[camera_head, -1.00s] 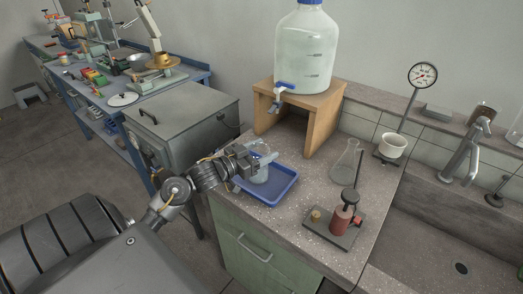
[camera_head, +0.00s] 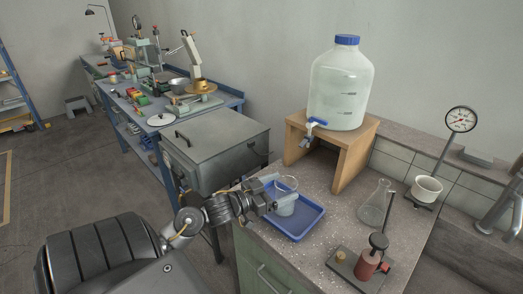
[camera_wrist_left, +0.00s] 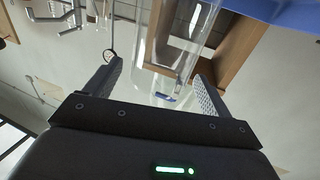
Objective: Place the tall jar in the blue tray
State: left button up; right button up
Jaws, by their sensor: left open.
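The tall jar (camera_head: 287,207), clear glass, stands upright in the blue tray (camera_head: 303,230) on the bench, as far as the head view shows. My left gripper (camera_head: 279,192) is at the jar's left side, with its fingers at the upper part of the jar. In the left wrist view the gripper (camera_wrist_left: 158,76) is open, with the see-through jar (camera_wrist_left: 180,30) in front of and between the fingers. Whether a finger touches the glass I cannot tell. The tray's blue edge (camera_wrist_left: 285,12) shows at the top right there. My right gripper is not in view.
A large water bottle (camera_head: 341,88) on a wooden stand (camera_head: 351,157) is behind the tray. A conical flask (camera_head: 375,207) and a red device on a plate (camera_head: 367,262) are to the right. A grey metal box (camera_head: 215,150) is at the left.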

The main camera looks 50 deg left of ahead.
pick_arm(q)
jog(key=p+v, duration=0.2)
jog(key=v, duration=0.6)
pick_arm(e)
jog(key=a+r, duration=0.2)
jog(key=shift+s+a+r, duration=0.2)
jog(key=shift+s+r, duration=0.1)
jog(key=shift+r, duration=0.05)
pick_arm(q)
jog(key=shift+s, duration=0.1)
